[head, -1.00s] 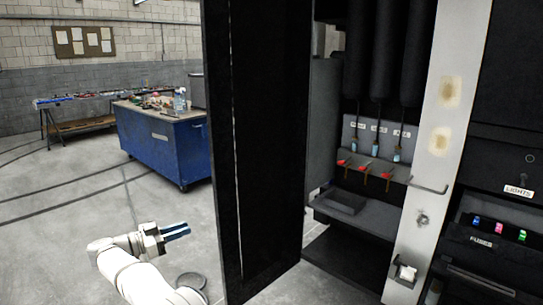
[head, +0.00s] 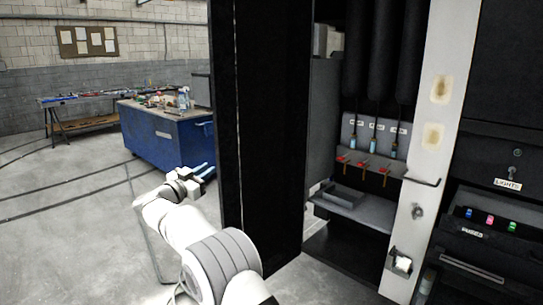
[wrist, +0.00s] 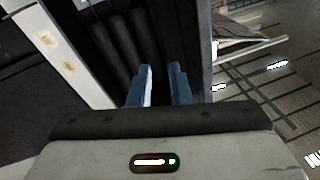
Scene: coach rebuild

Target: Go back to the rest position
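My gripper (head: 206,170) is in the lower left part of the head view, at the end of my white arm. It is in front of the left edge of the tall black panel in the picture, with the blue workbench behind it. In the wrist view its two blue fingers (wrist: 160,70) stand apart with a gap between them. Nothing shows between them, so the gripper is open and empty. I cannot tell how far it is from the panel.
The tall black panel (head: 270,140) stands just right of my arm. Right of it are a cabinet with red-handled levers (head: 363,167), a grey tray (head: 343,196) and a pale post (head: 425,150). A blue workbench (head: 165,140) stands behind. The floor at left (head: 70,235) is clear.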

